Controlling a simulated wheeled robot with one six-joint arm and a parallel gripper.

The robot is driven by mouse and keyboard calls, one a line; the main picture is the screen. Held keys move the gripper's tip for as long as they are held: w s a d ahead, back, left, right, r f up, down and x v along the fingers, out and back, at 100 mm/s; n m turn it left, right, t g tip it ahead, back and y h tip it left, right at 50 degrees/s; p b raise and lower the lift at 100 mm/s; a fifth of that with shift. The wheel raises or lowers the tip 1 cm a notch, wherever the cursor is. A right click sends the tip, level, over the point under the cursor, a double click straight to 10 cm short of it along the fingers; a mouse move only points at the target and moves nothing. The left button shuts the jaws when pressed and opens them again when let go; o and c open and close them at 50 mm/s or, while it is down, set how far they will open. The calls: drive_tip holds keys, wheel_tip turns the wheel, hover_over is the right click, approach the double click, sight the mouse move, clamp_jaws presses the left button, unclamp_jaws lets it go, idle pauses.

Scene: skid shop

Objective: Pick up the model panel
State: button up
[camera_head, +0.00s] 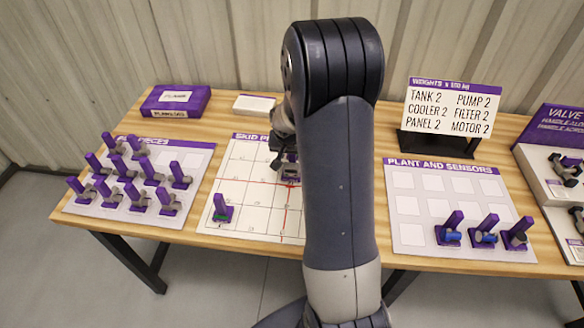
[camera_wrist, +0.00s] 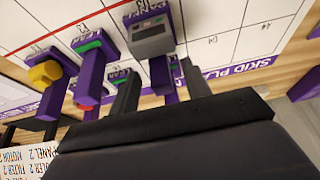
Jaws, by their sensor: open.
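The model panel is a grey box (camera_wrist: 152,36) with a small dark screen and a purple upright handle. It stands on the gridded skid plan sheet (camera_head: 250,165). In the wrist view, my gripper (camera_wrist: 159,80) is open, with a dark finger on either side of the panel's purple handle. I cannot tell whether the fingers touch it. In the head view, the panel (camera_head: 291,172) shows just left of my arm, partly covered, below my gripper (camera_head: 281,153).
A pieces board (camera_head: 190,152) and a plant-and-sensors board (camera_head: 420,207) flank the sheet.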

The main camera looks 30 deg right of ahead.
drive_tip(key=shift+x, duration=1.05)
drive_tip(key=shift+c, duration=0.3)
drive_tip(key=shift+r, duration=0.1)
clamp_jaws()
